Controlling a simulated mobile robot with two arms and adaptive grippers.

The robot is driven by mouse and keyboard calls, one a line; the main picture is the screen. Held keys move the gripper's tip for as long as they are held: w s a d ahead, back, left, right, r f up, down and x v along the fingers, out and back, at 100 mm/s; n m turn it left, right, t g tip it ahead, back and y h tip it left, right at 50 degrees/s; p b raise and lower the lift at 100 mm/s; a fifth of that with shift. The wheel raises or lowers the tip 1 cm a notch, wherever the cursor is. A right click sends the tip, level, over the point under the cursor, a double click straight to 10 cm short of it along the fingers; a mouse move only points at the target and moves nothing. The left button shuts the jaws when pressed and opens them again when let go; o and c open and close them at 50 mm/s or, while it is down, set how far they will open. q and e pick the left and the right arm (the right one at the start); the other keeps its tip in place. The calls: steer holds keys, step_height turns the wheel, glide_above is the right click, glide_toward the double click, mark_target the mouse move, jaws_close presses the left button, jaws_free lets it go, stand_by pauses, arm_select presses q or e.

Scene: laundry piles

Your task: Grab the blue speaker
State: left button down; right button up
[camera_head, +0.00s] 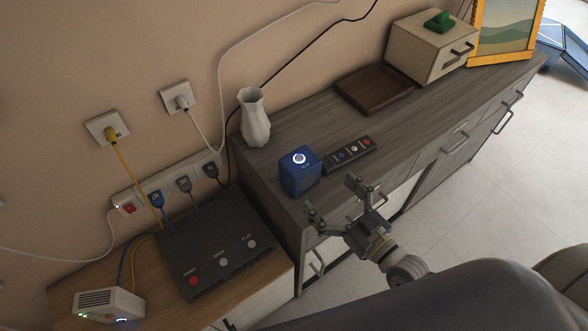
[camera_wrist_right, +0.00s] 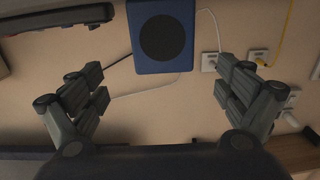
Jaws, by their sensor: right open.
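The blue speaker (camera_head: 300,174) is a small cube with a lit ring on top. It stands near the front left corner of the grey wooden cabinet. My right gripper (camera_head: 333,199) is open and empty, just in front of the speaker, with its fingers spread towards it. In the right wrist view the speaker (camera_wrist_right: 161,38) shows a dark round front, at the top between the spread fingers of the right gripper (camera_wrist_right: 162,88). The fingers appear apart from it. My left gripper is not in view.
A remote (camera_head: 349,154) lies right beside the speaker. A white vase (camera_head: 254,118) stands behind it, and a brown tray (camera_head: 374,90) lies farther back. A black box with buttons (camera_head: 219,243) sits on the lower wooden surface at left. Cables run along the wall.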

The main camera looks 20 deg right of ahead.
mark_target(300, 165)
steer(key=x, duration=0.4)
steer(key=shift+w+a+r+p, duration=0.3)
steer(key=shift+w+r+p, duration=0.05)
steer(key=shift+w+f, duration=0.1)
steer(key=shift+w, duration=0.2)
steer(key=p+x, duration=0.1)
steer(key=x, duration=0.3)
steer(key=shift+w+a, duration=0.1)
steer(key=shift+a, duration=0.15)
steer(key=shift+w+a+f, duration=0.1)
steer(key=shift+w+a, duration=0.05)
steer(key=shift+w, duration=0.3)
steer(key=c, duration=1.3)
